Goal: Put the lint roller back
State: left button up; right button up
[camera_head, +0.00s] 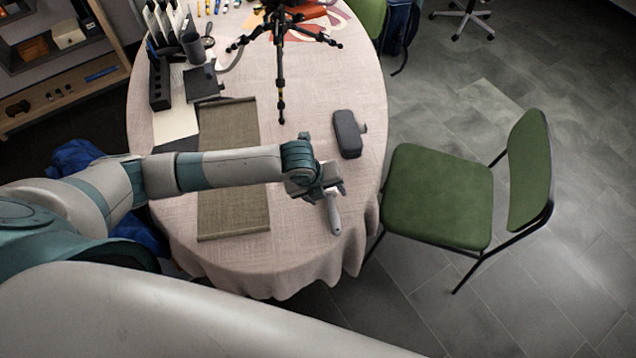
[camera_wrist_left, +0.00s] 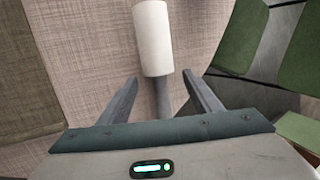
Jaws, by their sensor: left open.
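The lint roller (camera_head: 334,216) lies on the cloth-covered round table near its right front edge, partly hidden by my left gripper in the head view. In the left wrist view its white roller (camera_wrist_left: 152,38) points away from me, and its grey handle (camera_wrist_left: 163,92) runs back between my fingers. My left gripper (camera_head: 331,188) is over the lint roller. In the wrist view its two fingers (camera_wrist_left: 161,92) are open, one on each side of the handle, with gaps visible. My right gripper is not in view.
A dark grey case (camera_head: 347,134) lies just beyond my left gripper. A brown mat (camera_head: 230,215) lies to its left. A black tripod (camera_head: 280,65) and a desk organizer (camera_head: 159,80) stand farther back. A green chair (camera_head: 437,194) stands beside the table on the right.

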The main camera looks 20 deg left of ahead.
pick_arm(q)
jog(key=b+v, duration=0.1)
jog(key=v, duration=1)
jog(key=shift+b, duration=0.4)
dwell(0.6)
